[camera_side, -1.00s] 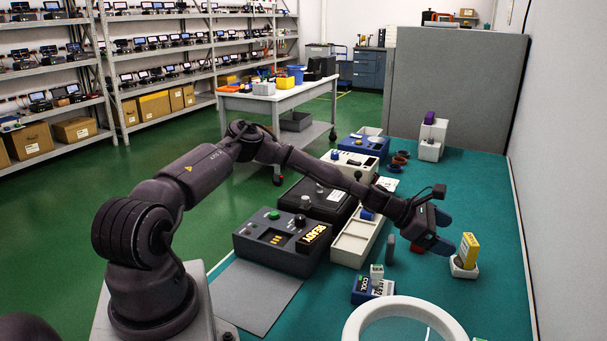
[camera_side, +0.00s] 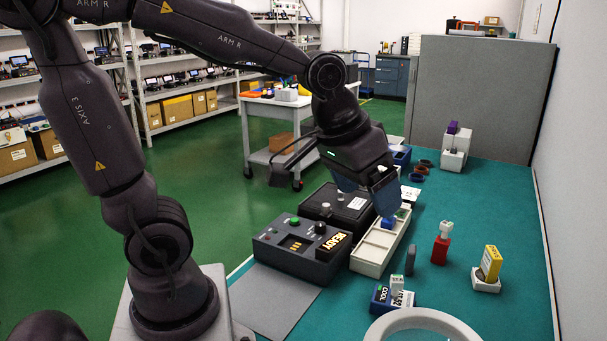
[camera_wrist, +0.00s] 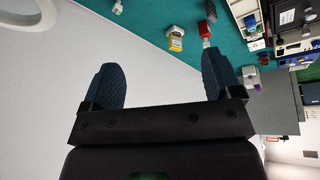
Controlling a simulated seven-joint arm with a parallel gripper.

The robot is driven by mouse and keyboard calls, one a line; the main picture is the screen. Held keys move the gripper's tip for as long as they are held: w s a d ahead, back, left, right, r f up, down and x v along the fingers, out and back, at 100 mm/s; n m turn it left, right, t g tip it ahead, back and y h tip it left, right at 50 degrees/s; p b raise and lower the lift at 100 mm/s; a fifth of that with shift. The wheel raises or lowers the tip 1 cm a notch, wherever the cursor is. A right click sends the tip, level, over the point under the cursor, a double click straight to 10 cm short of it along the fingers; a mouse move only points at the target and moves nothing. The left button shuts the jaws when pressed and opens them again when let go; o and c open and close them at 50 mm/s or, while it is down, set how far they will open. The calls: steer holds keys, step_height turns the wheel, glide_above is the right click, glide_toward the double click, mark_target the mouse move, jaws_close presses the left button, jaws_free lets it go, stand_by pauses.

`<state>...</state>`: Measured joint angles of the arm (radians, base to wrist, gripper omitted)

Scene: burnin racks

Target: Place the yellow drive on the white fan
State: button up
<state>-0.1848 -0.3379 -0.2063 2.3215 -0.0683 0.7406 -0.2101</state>
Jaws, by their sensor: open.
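The yellow drive (camera_side: 493,258) stands at a slight tilt on a small white block with a round grey part (camera_side: 485,284) at the right of the teal mat. This block looks like the white fan, though I cannot be sure. The drive also shows at the top of the wrist view (camera_wrist: 175,45). My gripper (camera_side: 367,194) is over the black box and pale tray, well to the left of the drive. Its blue fingers are wide apart and empty in the wrist view (camera_wrist: 162,85).
A red piece with a white top (camera_side: 440,248) and a dark grey upright piece (camera_side: 410,254) stand between tray and drive. The pale tray (camera_side: 372,252), READY box (camera_side: 300,252), blue COOL holder (camera_side: 388,300) and white ring (camera_side: 425,325) are nearby. The right wall (camera_side: 570,150) is close.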

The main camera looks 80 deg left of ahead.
steer(key=s+a+r+m, duration=0.1)
steer(key=s+r+m, duration=0.1)
steer(key=s, duration=0.6)
steer(key=shift+s+a+m+t, duration=0.15)
steer(key=shift+s+m+t, duration=0.15)
steer(key=shift+t, duration=0.1)
